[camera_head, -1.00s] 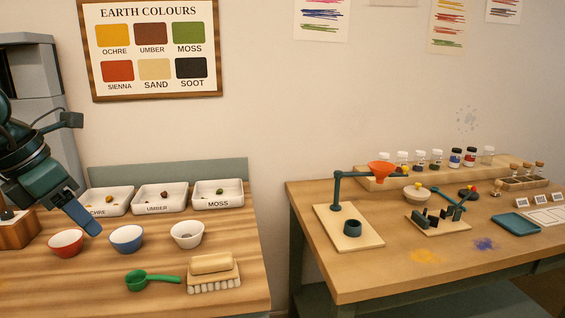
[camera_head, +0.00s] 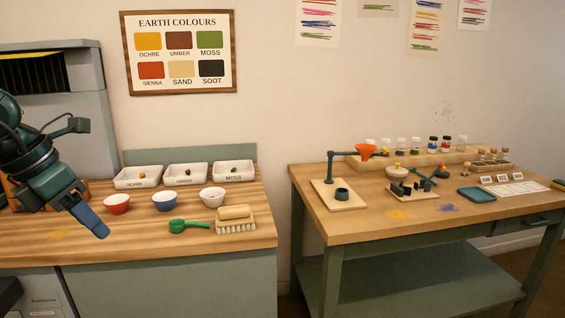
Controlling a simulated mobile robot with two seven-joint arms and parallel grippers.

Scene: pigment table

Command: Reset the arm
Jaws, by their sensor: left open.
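My left arm comes in from the left in the head view. Its gripper (camera_head: 88,219) points down and to the right, above the left end of the wooden table (camera_head: 150,236). The gripper is open and nothing shows in it. Its fingers overlap in this view, so the gap between them is hard to see. It appears left of the red bowl (camera_head: 116,205) and apart from it. My right gripper is not in view.
A blue bowl (camera_head: 164,201), white bowl (camera_head: 212,197), green scoop (camera_head: 190,227) and brush (camera_head: 236,220) stand on the left table. A second table (camera_head: 360,229) stands right, across a gap.

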